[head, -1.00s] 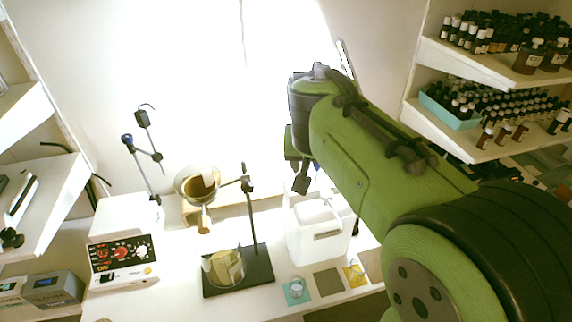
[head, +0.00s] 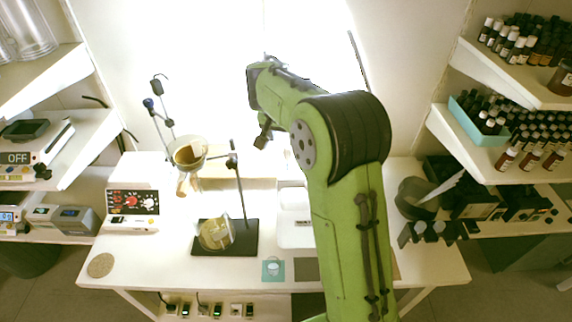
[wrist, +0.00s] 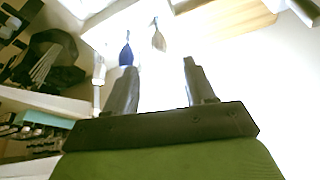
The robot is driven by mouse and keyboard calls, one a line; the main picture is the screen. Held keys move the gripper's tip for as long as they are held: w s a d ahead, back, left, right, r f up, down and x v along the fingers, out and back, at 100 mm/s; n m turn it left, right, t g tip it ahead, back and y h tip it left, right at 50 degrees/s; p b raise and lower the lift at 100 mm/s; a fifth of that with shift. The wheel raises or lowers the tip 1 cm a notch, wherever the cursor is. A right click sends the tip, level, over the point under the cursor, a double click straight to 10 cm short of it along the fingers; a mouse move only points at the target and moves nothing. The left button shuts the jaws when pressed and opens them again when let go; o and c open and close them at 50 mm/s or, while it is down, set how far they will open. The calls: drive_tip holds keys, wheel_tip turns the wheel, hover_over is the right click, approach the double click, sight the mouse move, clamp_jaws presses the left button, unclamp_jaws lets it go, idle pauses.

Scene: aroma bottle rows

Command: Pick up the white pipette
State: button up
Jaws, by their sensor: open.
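In the wrist view, a pale bulb-shaped thing with a thin tip (wrist: 158,38), likely the white pipette, stands beyond my open fingers. A similar blue one (wrist: 126,50) is just left of it. Neither touches my gripper (wrist: 158,75), which is empty. In the head view, my gripper (head: 262,137) hangs above the back of the bench, right of the funnel. The pipettes cannot be made out there; my arm covers part of that area. A white container (head: 296,230) stands below, partly hidden by my arm.
A stand with a rod (head: 240,195), a funnel (head: 189,154) and a glass beaker (head: 215,234) are to the left. A white heating device (head: 132,205) is further left. Bottle shelves (head: 500,150) are at the right.

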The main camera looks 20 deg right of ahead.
sight(288, 165)
drive_tip(key=x, duration=1)
drive_tip(key=shift+d+f, duration=0.1)
drive_tip(key=shift+f, duration=0.05)
drive_tip(key=shift+c, duration=0.4)
drive_tip(key=c, duration=0.6)
